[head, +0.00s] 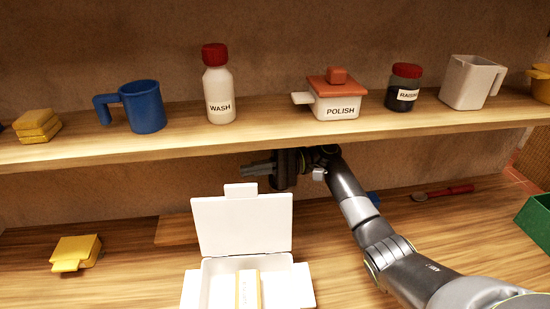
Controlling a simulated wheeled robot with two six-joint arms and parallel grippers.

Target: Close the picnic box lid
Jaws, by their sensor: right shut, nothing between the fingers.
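The white picnic box (303,285) stands on the wooden counter at the bottom middle of the head view. Its lid (241,225) is open and stands nearly upright at the back, with a tab on its top edge. A white and yellow packet (248,289) with print lies inside the box. My right gripper (256,170) is shut and empty, behind and above the lid, just under the shelf. It points left and appears apart from the lid. The left gripper is not in view.
A shelf (275,122) runs above the counter, close over my right gripper. It bears a blue mug (143,107), a WASH bottle (218,88), a POLISH pot (335,98), a dark jar (402,88) and a white pitcher (470,83). A yellow box (75,252) sits left, a green bin (537,225) right.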

